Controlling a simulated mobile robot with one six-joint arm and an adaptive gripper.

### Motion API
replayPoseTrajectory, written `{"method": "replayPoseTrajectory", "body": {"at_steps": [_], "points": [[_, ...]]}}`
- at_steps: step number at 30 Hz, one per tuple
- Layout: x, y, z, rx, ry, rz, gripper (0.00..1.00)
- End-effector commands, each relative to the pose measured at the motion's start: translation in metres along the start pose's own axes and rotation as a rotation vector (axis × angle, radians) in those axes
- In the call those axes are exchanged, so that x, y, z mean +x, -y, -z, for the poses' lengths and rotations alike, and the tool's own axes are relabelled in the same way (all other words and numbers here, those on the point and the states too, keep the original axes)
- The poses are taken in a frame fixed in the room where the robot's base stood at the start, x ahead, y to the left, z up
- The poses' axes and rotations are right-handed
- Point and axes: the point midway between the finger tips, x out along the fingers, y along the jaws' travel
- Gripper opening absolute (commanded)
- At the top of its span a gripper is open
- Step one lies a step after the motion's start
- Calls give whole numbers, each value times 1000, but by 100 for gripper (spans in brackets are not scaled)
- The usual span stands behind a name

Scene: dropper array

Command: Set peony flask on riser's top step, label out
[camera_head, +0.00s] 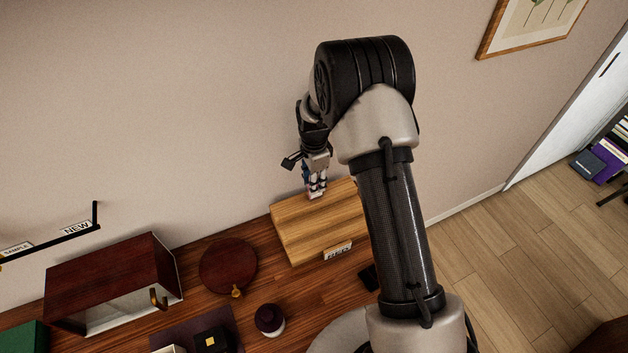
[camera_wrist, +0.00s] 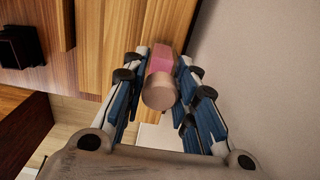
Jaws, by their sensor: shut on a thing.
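The peony flask (camera_wrist: 160,62) shows a pink body and a round tan cap (camera_wrist: 159,92) in the wrist view. My gripper (camera_wrist: 162,70) is shut on it, with blue finger pads on both sides. In the head view my gripper (camera_head: 316,187) points down above the back of the light wooden riser (camera_head: 310,228). The riser's steps also show in the wrist view (camera_wrist: 108,40), beneath the flask. I cannot tell whether the flask touches the riser. The flask's label is not visible.
Left of the riser stand a round dark red wooden disc (camera_head: 228,266), a dark cabinet (camera_head: 110,278) and a purple-topped round jar (camera_head: 269,319). A small sign (camera_head: 339,251) is at the riser's front. The wall (camera_head: 200,120) rises close behind. A black rail (camera_head: 50,240) is at left.

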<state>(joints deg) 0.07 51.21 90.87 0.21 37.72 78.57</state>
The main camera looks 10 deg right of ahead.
Motion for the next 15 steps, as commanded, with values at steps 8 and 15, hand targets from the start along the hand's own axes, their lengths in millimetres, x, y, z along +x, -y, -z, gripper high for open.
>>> {"method": "replayPoseTrajectory", "body": {"at_steps": [8,15], "points": [[0,1,0,0,0,2,0],[2,0,0,0,0,1,37]]}}
